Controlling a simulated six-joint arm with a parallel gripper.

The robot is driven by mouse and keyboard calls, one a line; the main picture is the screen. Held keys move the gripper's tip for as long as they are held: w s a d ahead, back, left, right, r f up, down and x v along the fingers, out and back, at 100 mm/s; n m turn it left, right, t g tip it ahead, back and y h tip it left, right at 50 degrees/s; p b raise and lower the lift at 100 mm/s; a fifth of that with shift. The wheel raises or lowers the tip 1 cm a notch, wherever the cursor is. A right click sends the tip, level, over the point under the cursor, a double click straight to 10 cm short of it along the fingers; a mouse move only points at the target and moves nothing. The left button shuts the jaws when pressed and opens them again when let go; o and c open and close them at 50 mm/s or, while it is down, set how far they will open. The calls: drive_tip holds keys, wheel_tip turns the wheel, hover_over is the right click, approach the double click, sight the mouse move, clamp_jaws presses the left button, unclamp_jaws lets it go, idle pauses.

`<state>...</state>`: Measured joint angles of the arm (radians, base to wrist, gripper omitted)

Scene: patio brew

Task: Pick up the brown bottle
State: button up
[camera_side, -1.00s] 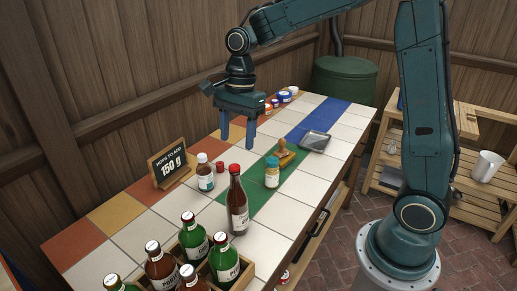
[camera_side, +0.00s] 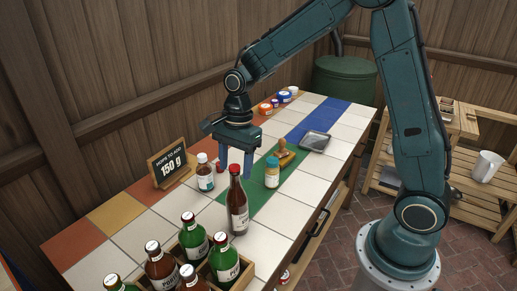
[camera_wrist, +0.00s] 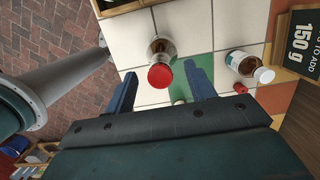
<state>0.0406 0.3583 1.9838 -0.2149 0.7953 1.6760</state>
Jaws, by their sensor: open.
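The brown bottle (camera_side: 238,208) with a red cap stands upright on the white tiles in the side view, just behind the crate of bottles. The wrist view shows both blue fingers (camera_wrist: 162,82) spread.
A wooden crate (camera_side: 247,278) holds green and brown bottles at the front. A white-capped bottle (camera_side: 205,178) stands left, a blue-capped jar (camera_side: 272,173) right. A hops sign (camera_side: 169,165) stands at the wall side.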

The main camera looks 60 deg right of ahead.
sight(237, 200)
drive_tip(key=shift+a+f, duration=0.15)
drive_tip(key=shift+f, duration=0.75)
drive_tip(key=shift+a+f, duration=0.15)
drive_tip(key=shift+f, duration=0.7)
clamp_jaws()
